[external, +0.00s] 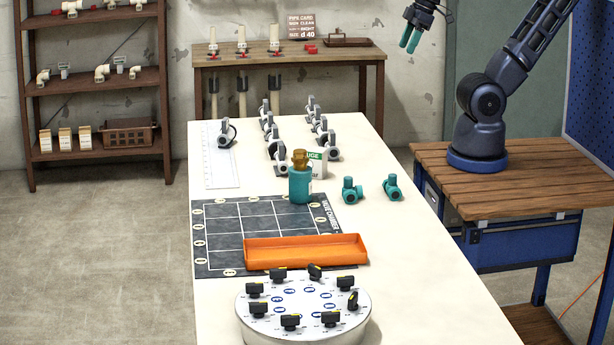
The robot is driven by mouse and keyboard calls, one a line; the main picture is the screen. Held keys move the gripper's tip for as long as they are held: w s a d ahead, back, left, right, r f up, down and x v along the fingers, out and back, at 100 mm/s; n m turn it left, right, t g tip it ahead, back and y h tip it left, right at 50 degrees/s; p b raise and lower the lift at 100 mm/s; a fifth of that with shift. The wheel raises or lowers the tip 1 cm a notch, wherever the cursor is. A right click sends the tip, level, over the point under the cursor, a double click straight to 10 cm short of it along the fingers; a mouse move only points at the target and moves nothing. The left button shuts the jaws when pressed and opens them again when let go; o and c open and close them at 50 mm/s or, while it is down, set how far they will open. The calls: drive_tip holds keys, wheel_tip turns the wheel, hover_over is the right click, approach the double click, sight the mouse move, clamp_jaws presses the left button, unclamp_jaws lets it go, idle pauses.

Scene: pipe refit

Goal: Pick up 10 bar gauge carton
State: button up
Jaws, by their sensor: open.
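A white and green carton (321,168) with partly visible lettering that ends in "UGE" stands on the white table. A teal bottle with a brown top (300,184) stands in front of it and hides its left part. Its bar rating cannot be read. Three small pale cartons (65,140) stand on the lower shelf at the left, and their labels are too small to read. My gripper (410,40) is at the top, open and empty, with teal fingers pointing down. It is high above and to the right of the table carton, well apart from it.
Several grey valve-like fittings (279,148) stand behind the carton, close to it. Two teal fittings (351,190) are at its right. A dark grid mat (220,225), an orange tray (305,262) and a round knob dial (302,302) lie nearer. The table's right side is mostly free.

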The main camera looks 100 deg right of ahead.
idle(0.3)
drive_tip(key=o, duration=0.9)
drive_tip(key=shift+c, duration=0.2)
drive_tip(key=shift+w, duration=0.1)
